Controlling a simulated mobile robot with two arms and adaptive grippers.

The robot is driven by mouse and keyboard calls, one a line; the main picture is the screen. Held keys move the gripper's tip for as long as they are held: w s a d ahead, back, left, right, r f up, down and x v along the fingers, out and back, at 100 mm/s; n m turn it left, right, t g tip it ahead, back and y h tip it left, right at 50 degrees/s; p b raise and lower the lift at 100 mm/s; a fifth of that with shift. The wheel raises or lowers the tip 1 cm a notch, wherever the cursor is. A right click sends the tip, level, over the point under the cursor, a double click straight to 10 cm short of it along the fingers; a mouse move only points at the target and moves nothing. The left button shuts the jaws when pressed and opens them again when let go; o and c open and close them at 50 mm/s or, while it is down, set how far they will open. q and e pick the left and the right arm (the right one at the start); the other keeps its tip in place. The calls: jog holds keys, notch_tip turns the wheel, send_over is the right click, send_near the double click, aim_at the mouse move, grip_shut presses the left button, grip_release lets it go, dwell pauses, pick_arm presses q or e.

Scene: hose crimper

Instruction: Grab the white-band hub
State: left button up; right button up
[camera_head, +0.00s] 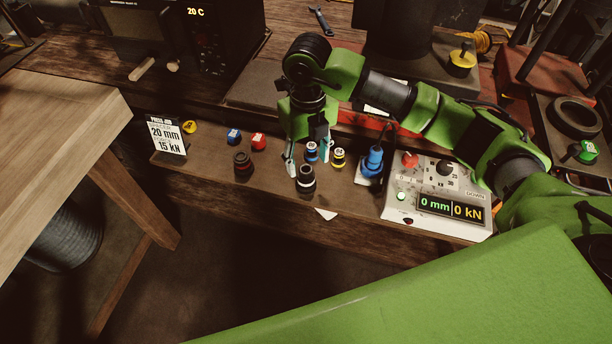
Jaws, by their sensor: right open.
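The white-band hub (306,182) is a dark stubby cylinder with a pale band, upright near the front edge of the wooden bench. My right gripper (306,161) points down just above and behind it in the picture, with its fingers apart and nothing seen held. One finger is on each side of the blue-topped hub (311,152), but I cannot tell whether they are level with it. My left gripper is not in view.
A dark hub with a red band (242,164) stands left, and a yellow-topped one (338,158) right. A blue connector (374,160) and a control box (440,196) stand further right. A sign (167,136) stands at the left end.

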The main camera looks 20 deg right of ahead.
aim_at(306, 172)
notch_tip(306, 172, down, 3)
jog(key=shift+r, duration=0.2)
jog(key=shift+w+f+p, duration=0.1)
jog(key=shift+f+p, duration=0.15)
jog(key=shift+p, duration=0.35)
jog(key=f+p, duration=0.1)
jog(key=w+f+p, duration=0.1)
jog(key=f, duration=0.1)
jog(key=shift+f, duration=0.85)
jog(key=shift+r, duration=0.1)
grip_shut()
